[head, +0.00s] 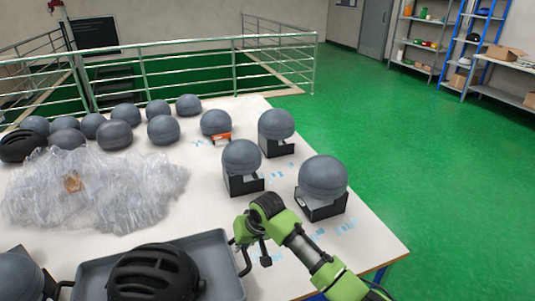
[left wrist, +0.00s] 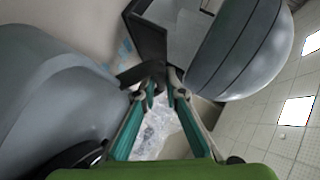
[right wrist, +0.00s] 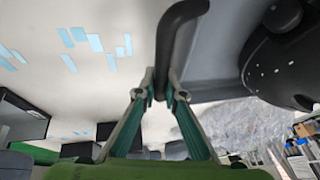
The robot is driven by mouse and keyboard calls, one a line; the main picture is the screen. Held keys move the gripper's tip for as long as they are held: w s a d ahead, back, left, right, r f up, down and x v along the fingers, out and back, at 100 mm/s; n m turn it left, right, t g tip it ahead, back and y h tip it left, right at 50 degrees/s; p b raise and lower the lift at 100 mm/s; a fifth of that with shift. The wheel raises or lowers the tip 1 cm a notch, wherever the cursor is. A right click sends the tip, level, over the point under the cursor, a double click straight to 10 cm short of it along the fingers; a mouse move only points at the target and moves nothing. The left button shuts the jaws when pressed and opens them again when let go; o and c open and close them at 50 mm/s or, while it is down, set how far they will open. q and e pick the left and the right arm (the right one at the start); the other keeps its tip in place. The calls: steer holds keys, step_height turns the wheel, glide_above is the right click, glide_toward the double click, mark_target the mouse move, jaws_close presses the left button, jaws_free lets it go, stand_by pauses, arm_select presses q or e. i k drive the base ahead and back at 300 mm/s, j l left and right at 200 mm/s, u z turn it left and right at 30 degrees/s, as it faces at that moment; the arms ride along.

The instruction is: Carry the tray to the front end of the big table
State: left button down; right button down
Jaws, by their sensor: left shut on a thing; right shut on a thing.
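The grey tray (head: 215,240) is at the bottom of the head view, by the near part of the white table, with a black helmet (head: 155,272) in it. It also shows in the right wrist view (right wrist: 222,45). My right gripper (head: 243,248) is shut on the tray's black right handle (right wrist: 180,32). My left gripper (left wrist: 160,82) is out of sight in the head view; in the left wrist view it is shut on a dark bar, the tray's left handle (left wrist: 140,73). Whether the tray touches the table is hidden.
The white table (head: 225,210) carries several grey headforms, some on black stands (head: 322,210), right ahead of the tray. A heap of clear plastic (head: 95,195) lies left. Another headform (head: 15,278) stands close to the tray's left. Green floor (head: 430,170) is clear on the right.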

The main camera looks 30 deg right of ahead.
mark_target(250, 113)
steer(key=k+l+z, duration=0.1)
steer(key=k+z, duration=0.25)
steer(key=k, duration=0.15)
steer(key=z, duration=2.05)
steer(key=i+z, duration=0.2)
steer(key=z, duration=0.65)
steer(key=i+j, duration=0.2)
steer(key=i, duration=0.25)
steer(key=i+j, duration=0.2)
steer(key=i, duration=0.2)
steer(key=i+j+u, duration=0.15)
steer(key=i, duration=0.8)
steer(key=i+u, duration=0.35)
steer(key=i+l+u, duration=0.1)
steer(key=i+u, duration=0.25)
steer(key=i, duration=0.2)
steer(key=i+u, duration=0.35)
steer(key=i+j+u, duration=0.1)
steer(key=u, duration=0.25)
steer(key=i+l+u, duration=0.1)
steer(key=i+u, duration=0.2)
